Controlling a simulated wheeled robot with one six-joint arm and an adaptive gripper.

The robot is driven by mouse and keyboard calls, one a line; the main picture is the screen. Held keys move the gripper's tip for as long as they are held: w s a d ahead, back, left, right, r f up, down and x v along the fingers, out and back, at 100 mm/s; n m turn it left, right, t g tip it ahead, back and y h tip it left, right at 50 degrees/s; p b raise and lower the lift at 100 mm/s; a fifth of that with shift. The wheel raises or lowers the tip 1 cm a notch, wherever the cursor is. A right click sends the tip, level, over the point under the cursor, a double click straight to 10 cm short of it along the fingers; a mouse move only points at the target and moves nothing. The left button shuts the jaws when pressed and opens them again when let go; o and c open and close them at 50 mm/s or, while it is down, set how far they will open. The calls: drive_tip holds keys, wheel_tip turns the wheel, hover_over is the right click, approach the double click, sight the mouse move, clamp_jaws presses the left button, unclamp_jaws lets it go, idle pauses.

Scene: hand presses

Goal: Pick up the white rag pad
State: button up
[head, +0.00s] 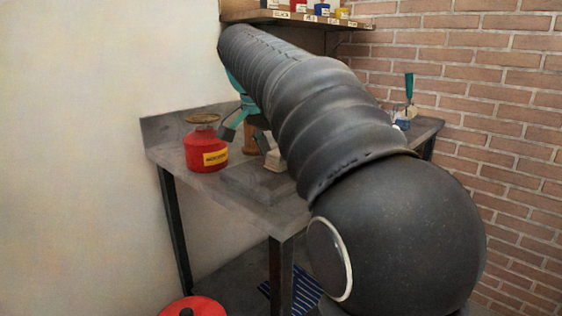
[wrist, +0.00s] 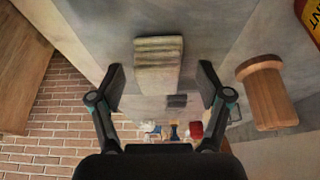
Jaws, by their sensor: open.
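The white rag pad (wrist: 158,66) is a pale, off-white layered block in the upper middle of the wrist view. It also shows in the head view as a small light block (head: 274,160) on the table, beside my dark arm. My gripper (wrist: 162,84) is open, with one finger to each side of the pad in the wrist view and nothing held. I cannot tell how far above the pad the fingertips are. In the head view my gripper (head: 243,124) shows as teal parts, partly hidden by my arm.
A red can (head: 206,151) with a yellow label stands left on the grey table (head: 168,134). A wooden cylinder (wrist: 266,92) stands right of the gripper in the wrist view. A shelf (head: 300,20) with small containers hangs above. A red round object (head: 195,307) is below.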

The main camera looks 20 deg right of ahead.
drive_tip(key=shift+d+f, duration=0.15)
drive_tip(key=shift+f, duration=0.2)
drive_tip(key=c, duration=1.3)
drive_tip(key=shift+r, duration=0.6)
wheel_tip(320, 180, up, 3)
drive_tip(key=shift+w+f+p, duration=0.1)
drive_tip(key=shift+p, duration=0.45)
drive_tip(key=s+d+r, duration=0.2)
drive_tip(key=d, duration=0.1)
drive_tip(key=s+d+r, duration=0.2)
drive_tip(key=d, duration=0.1)
drive_tip(key=s+d+r, duration=0.3)
drive_tip(key=shift+s+d+p, duration=0.1)
drive_tip(key=shift+d+p, duration=0.05)
drive_tip(key=shift+p, duration=0.25)
